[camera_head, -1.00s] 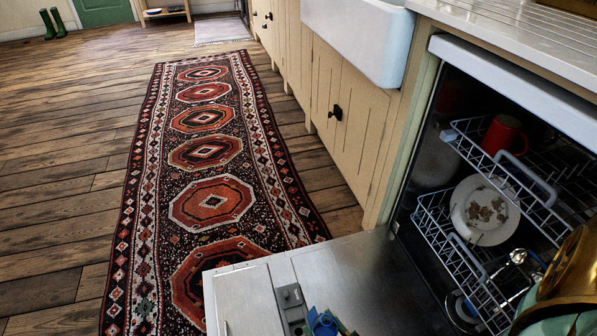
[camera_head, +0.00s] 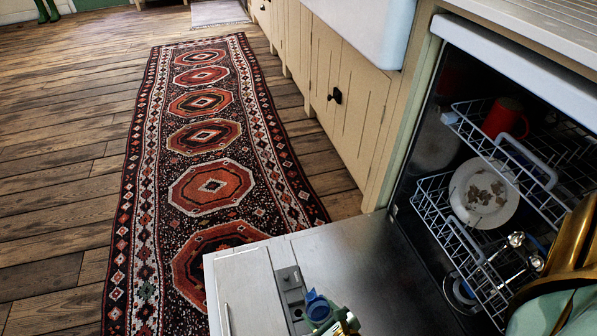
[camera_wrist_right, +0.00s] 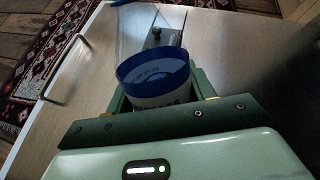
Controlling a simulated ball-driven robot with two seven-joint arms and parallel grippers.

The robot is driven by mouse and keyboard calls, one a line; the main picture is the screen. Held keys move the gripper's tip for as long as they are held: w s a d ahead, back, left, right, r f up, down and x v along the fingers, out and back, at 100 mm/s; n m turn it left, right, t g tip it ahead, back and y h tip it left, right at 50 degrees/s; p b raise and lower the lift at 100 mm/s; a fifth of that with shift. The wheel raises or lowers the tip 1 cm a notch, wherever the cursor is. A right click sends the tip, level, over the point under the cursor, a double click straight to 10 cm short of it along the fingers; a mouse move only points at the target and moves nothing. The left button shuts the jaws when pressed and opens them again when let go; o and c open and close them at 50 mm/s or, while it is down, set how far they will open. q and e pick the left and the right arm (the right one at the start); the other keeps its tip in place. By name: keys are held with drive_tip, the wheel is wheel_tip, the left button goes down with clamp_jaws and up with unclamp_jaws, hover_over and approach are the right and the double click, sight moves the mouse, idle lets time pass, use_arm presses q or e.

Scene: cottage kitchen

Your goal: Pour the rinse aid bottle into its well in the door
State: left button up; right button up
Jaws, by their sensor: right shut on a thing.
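The rinse aid bottle, blue with a white lettered band (camera_wrist_right: 158,88), is between the fingers of my right gripper (camera_wrist_right: 162,108) in the right wrist view. Its blue rim faces up toward that camera. In the head view the blue bottle (camera_head: 318,306) shows at the bottom edge, with my right gripper (camera_head: 340,323) around it. The bottle is just right of the grey dispenser panel (camera_head: 291,290) in the open dishwasher door (camera_head: 365,265). I cannot make out the well or any liquid, nor tell the bottle's exact tilt. My left gripper is not in view.
The dishwasher's racks (camera_head: 455,225) hold a soiled plate (camera_head: 484,194) and a red mug (camera_head: 506,118). Cream cabinets (camera_head: 335,95) stand beside it. A patterned runner (camera_head: 212,187) lies on the wooden floor left of the door.

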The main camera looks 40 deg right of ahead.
drive_tip(key=shift+w+r, duration=0.1)
drive_tip(key=shift+r, duration=0.25)
drive_tip(key=shift+a+g, duration=0.1)
drive_tip(key=shift+g, duration=0.3)
drive_tip(key=shift+f+g, duration=0.1)
drive_tip(key=shift+g, duration=0.7)
drive_tip(key=shift+s+f+n+g, duration=0.2)
drive_tip(key=shift+s+n+g, duration=0.15)
drive_tip(key=shift+g, duration=0.25)
drive_tip(key=shift+s+g, duration=0.2)
drive_tip(key=shift+g, duration=0.2)
drive_tip(key=shift+s+f+g+p, duration=0.25)
drive_tip(key=shift+f+g+p, duration=0.5)
drive_tip(key=shift+p, duration=0.2)
drive_tip(key=g+p, duration=0.2)
drive_tip(key=s+g+p, duration=0.1)
drive_tip(key=shift+d+r+n+h, duration=0.25)
drive_tip(key=shift+r+n+h, duration=0.05)
drive_tip(key=shift+n, duration=0.05)
drive_tip(key=shift+r+g, duration=0.15)
drive_tip(key=shift+g, duration=0.2)
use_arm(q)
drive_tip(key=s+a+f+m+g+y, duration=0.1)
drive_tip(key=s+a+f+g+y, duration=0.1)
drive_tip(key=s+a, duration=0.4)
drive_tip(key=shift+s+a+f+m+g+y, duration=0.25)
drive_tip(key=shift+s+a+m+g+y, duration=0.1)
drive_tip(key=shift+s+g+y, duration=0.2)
use_arm(e)
drive_tip(key=shift+g, duration=0.3)
